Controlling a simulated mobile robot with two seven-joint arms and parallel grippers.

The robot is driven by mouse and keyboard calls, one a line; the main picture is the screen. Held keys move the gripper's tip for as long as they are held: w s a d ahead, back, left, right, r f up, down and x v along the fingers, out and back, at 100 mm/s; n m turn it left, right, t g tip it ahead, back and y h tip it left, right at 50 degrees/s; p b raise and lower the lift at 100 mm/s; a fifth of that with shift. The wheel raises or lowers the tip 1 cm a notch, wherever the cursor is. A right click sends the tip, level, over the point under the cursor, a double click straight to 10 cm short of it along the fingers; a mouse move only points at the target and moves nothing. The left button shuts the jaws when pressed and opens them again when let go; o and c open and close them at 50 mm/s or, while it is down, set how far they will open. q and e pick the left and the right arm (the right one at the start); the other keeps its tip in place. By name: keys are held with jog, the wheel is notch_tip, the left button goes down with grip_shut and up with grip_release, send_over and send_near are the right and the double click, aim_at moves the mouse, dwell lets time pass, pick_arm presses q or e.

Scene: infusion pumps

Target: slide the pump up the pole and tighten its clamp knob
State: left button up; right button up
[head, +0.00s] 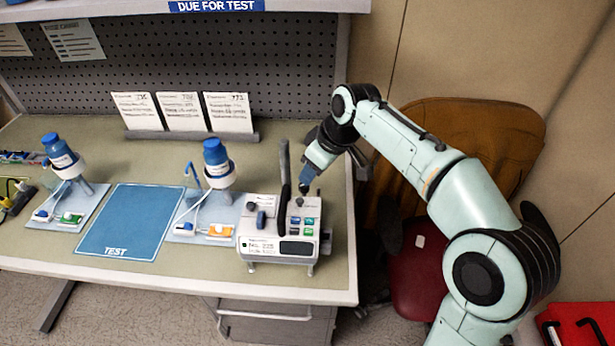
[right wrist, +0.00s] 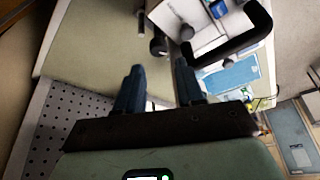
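A white-grey pump (head: 282,247) with a dark screen and coloured buttons stands on the bench near its front right. A black bar or handle (head: 284,165) rises from it; the right wrist view shows this as a bent black loop (right wrist: 240,38). A small dark knob (head: 299,201) sits on top of the pump; dark round knobs (right wrist: 158,45) show in the right wrist view. My right gripper (head: 304,187) is just above the pump's top, and its fingers (right wrist: 158,72) are apart with nothing between them. My left gripper is out of view.
A blue TEST mat (head: 131,222) lies clear left of the pump. Two trays with blue-capped bottles (head: 216,152) flank the mat. Cards (head: 181,111) stand in a holder behind. A brown chair (head: 470,140) is beyond the bench's right edge.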

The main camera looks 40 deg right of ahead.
aim_at(304, 187)
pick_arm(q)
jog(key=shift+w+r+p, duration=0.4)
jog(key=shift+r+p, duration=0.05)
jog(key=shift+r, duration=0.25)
pick_arm(e)
jog(key=a+v, duration=0.1)
jog(key=v, duration=0.6)
jog(key=shift+d+r, duration=0.35)
jog(key=shift+d, duration=0.2)
jog(key=shift+s, duration=0.1)
